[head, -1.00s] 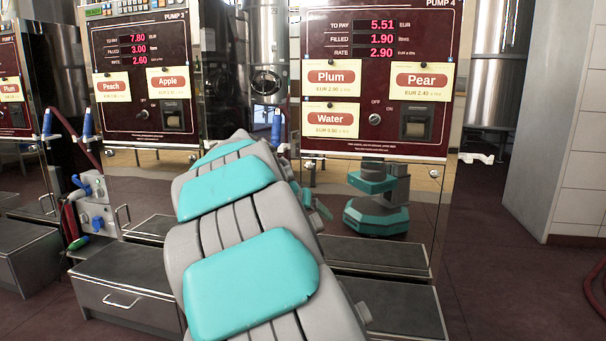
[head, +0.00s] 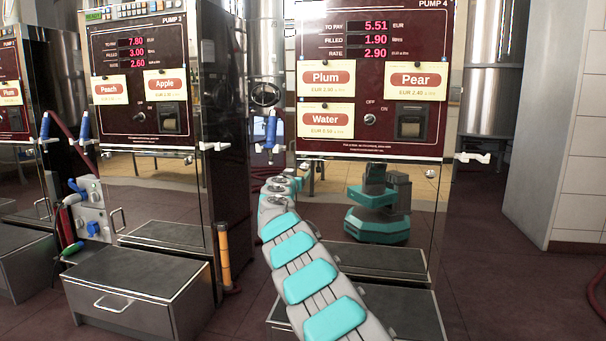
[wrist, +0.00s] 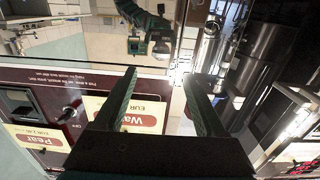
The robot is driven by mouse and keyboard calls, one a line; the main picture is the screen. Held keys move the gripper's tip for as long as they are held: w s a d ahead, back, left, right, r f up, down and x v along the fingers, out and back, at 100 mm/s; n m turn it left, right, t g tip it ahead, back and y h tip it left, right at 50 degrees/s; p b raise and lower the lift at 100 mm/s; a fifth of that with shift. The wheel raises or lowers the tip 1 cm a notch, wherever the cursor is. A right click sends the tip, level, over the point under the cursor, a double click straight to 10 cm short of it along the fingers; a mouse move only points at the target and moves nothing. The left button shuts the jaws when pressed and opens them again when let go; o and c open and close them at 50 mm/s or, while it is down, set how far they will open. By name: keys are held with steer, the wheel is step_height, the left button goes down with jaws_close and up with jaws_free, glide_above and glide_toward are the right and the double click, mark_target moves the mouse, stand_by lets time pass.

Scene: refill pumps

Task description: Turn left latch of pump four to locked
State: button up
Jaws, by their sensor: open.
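Pump four (head: 436,122) stands upright, with a dark red panel above a mirror-like lower front. My arm reaches to its lower left edge in the head view, with its far end low in front of that edge; the gripper itself is not clear there. In the wrist view my gripper (wrist: 161,88) is open and empty, its two dark fingers wide apart. The picture is upside down, with the Water card (wrist: 140,113) beside and partly behind the left finger. I cannot clearly make out the left latch in either view, nor its setting.
A white latch (head: 473,157) sticks out at pump four's right edge. A blue-handled nozzle (head: 271,130) hangs just left of pump four. Pump three (head: 190,120) stands further left. Grey step boxes (head: 140,285) stand at the floor. Open floor lies to the right.

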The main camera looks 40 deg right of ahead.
mark_target(303, 168)
steer(key=p+x, duration=0.3)
steer(key=x, duration=0.2)
steer(key=shift+w+d+f, duration=0.1)
steer(key=shift+w, duration=0.1)
steer(key=shift+w+d+p, duration=0.15)
steer(key=shift+w+p, duration=0.1)
steer(key=shift+p, duration=0.15)
steer(key=shift+w+d+p, duration=0.45)
steer(key=shift+d+p, duration=0.1)
steer(key=shift+p, duration=0.1)
steer(key=shift+w+d, duration=0.1)
steer(key=shift+d, duration=0.15)
steer(key=shift+c, duration=0.2)
jaws_close()
